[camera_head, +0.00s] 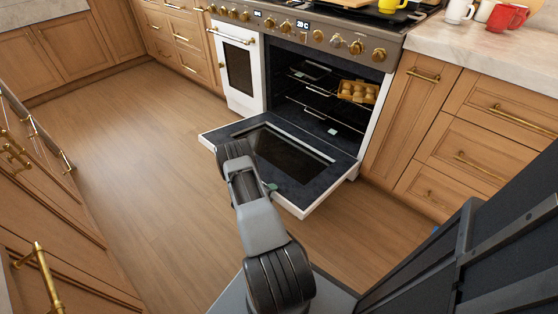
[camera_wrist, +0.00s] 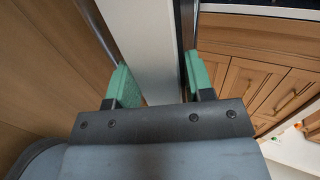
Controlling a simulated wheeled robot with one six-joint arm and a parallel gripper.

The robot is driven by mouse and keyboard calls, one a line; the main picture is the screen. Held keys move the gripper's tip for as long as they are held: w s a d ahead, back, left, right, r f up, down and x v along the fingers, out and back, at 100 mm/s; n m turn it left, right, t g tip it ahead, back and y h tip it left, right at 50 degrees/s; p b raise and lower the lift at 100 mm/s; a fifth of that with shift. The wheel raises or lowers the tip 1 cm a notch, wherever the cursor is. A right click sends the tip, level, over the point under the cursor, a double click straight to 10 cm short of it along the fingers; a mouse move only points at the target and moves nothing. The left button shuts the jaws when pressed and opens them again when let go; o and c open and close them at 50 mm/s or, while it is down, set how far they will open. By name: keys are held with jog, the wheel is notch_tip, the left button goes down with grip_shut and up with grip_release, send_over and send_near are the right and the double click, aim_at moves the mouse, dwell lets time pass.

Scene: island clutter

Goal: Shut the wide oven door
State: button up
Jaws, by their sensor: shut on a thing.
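The wide oven door (camera_head: 330,167) hangs open, folded down to about level in front of the oven, with its dark inner face and glass upward. My gripper (camera_head: 268,187) is at the door's front edge, mostly hidden behind my arm in the head view. In the wrist view, the green fingertips of my gripper (camera_wrist: 155,78) stand on either side of the white door edge (camera_wrist: 152,45), shut on it.
The oven cavity (camera_head: 315,95) holds racks and a tray of round food (camera_head: 357,91). A narrow oven door (camera_head: 239,68) beside it is closed. Wooden drawers (camera_head: 485,135) flank the right. Wooden floor (camera_head: 130,150) is clear to the left.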

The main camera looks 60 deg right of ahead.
jog(key=shift+y, duration=0.6)
jog(key=shift+s+d+r+p, duration=0.1)
jog(key=shift+d+r+p, duration=0.2)
jog(key=shift+r+p, duration=0.6)
jog(key=shift+w+d+r+p, duration=0.1)
jog(key=shift+d+r+p, duration=0.2)
jog(key=shift+r+p, duration=0.55)
jog(key=shift+s+d+r+p, duration=0.1)
jog(key=shift+d+r+p, duration=0.2)
jog(key=shift+r+p, duration=0.6)
jog(key=shift+r, duration=0.35)
jog(key=shift+d+r, duration=0.2)
jog(key=shift+r, duration=0.35)
jog(key=shift+y, duration=0.6)
jog(key=shift+s+d+r+p, duration=0.1)
jog(key=shift+d+r+p, duration=0.2)
jog(key=shift+r+p, duration=0.35)
jog(key=shift+d+r+p, duration=0.35)
jog(key=shift+r+p, duration=0.25)
jog(key=shift+r, duration=0.2)
jog(key=shift+s+d+r+p, duration=0.1)
jog(key=shift+d+r+p, duration=0.2)
jog(key=shift+r+p, duration=0.35)
jog(key=shift+w+r, duration=0.1)
jog(key=shift+r, duration=0.05)
